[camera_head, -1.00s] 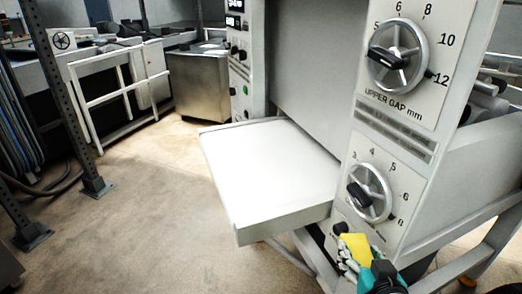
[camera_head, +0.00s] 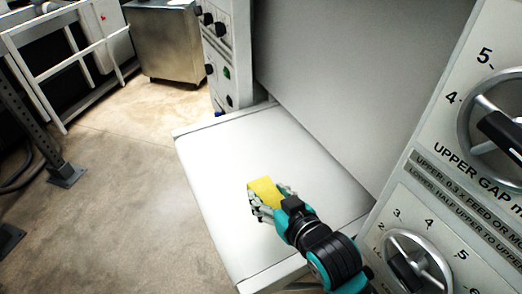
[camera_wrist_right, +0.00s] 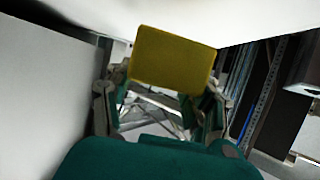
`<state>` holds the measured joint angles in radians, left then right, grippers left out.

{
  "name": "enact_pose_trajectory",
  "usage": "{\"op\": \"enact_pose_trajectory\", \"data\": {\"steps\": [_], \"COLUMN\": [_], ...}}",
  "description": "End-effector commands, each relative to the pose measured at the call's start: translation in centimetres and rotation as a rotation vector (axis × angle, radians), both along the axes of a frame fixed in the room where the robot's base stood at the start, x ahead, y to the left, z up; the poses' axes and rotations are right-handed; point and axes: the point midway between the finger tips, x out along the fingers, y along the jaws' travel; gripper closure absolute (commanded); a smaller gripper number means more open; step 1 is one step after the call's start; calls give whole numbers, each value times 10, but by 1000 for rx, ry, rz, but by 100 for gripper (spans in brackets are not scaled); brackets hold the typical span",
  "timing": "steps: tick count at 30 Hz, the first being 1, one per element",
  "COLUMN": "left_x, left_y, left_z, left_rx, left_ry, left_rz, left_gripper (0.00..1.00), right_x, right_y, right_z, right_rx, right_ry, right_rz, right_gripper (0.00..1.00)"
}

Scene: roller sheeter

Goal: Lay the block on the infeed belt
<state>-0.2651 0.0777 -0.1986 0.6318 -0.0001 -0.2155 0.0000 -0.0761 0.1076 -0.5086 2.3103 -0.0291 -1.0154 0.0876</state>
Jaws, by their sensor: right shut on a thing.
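The block (camera_head: 264,190) is yellow and sits between the fingers of my right gripper (camera_head: 266,202), which is shut on it. In the head view it appears over the middle of the white infeed belt (camera_head: 215,160). In the right wrist view the block (camera_wrist_right: 172,60) fills the space between the two fingertips. A white surface shows along the top of that view, and floor and frame parts show beyond the block. I cannot tell how high the block is above the belt. My left gripper is not in view.
The machine's front panel with the lower dial (camera_head: 412,262) and the upper gap dial (camera_head: 500,115) stands close to the right of my arm. A control panel (camera_head: 222,60) stands at the belt's far end. The belt around the block is clear.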

Motion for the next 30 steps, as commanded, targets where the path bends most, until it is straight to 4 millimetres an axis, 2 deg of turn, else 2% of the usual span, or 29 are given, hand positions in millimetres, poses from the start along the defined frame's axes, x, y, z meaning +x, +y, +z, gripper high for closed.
{"op": "enact_pose_trajectory", "data": {"steps": [4,9,11,14,19,21,24,30], "left_x": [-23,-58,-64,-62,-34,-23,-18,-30], "left_y": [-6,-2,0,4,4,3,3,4], "left_z": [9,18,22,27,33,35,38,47], "left_rx": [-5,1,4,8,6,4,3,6], "left_ry": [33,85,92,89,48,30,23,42], "left_rz": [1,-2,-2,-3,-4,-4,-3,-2], "left_gripper": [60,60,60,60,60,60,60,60], "right_x": [32,79,95,120,146,151,153,152], "right_y": [4,8,10,13,15,16,16,16], "right_z": [1,-3,-5,-8,-12,-13,-19,-45], "right_rx": [-1,1,0,0,1,3,1,1], "right_ry": [-3,-2,-2,-1,-2,-2,2,2], "right_rz": [2,0,1,0,1,1,1,1], "right_gripper": [88,88,88,88,88,88,88,88]}}
